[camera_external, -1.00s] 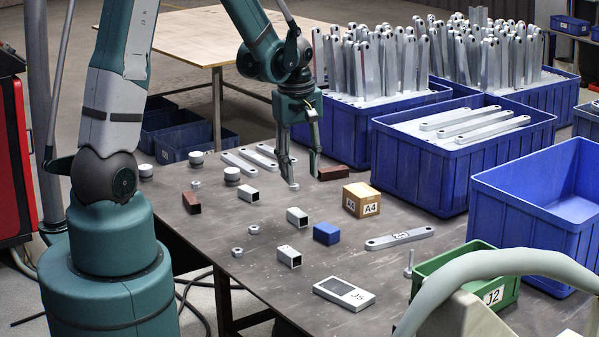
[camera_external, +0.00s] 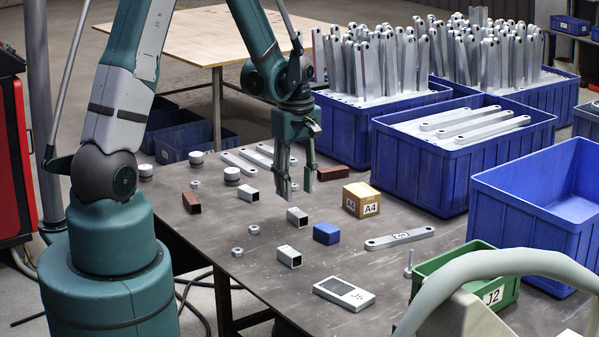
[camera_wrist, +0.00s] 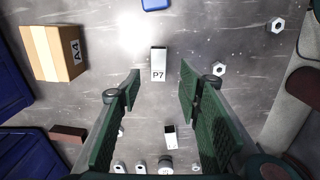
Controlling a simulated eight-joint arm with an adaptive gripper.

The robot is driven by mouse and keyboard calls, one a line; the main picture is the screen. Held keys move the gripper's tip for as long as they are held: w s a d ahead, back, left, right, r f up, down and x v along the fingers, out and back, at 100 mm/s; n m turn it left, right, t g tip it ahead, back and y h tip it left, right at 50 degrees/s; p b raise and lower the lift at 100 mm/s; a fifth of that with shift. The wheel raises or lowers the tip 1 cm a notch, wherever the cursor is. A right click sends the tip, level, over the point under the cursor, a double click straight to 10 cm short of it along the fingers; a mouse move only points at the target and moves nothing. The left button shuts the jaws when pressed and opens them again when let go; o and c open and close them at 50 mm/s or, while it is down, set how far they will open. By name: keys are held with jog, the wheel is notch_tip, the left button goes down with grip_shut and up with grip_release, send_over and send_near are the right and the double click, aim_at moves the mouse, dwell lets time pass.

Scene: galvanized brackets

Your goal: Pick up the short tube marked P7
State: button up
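The short tube marked P7 (camera_wrist: 158,66) is a small light-metal square tube lying on the table, its black label facing the wrist camera. In the external view it appears to be the tube (camera_external: 297,216) just in front of and below my gripper. My gripper (camera_external: 297,193) is open and empty, pointing down. In the wrist view its green fingers (camera_wrist: 160,88) stand apart on either side of the tube's line, with P7 just beyond the tips. The fingers look above the table and do not appear to touch the tube.
The cardboard A4 box (camera_external: 361,199) and a blue block (camera_external: 326,233) lie close to P7. Other short tubes (camera_external: 289,256), nuts (camera_external: 253,229) and a reddish-brown block (camera_external: 333,172) are scattered around. Blue crates (camera_external: 430,170) stand at the right.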

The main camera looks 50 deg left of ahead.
aim_at(298, 212)
jog(key=shift+f, duration=1.05)
jog(key=shift+w+d+f+b, duration=0.15)
jog(key=shift+f+b, duration=0.9)
jog(key=shift+f, duration=1.55)
jog(key=c, duration=1)
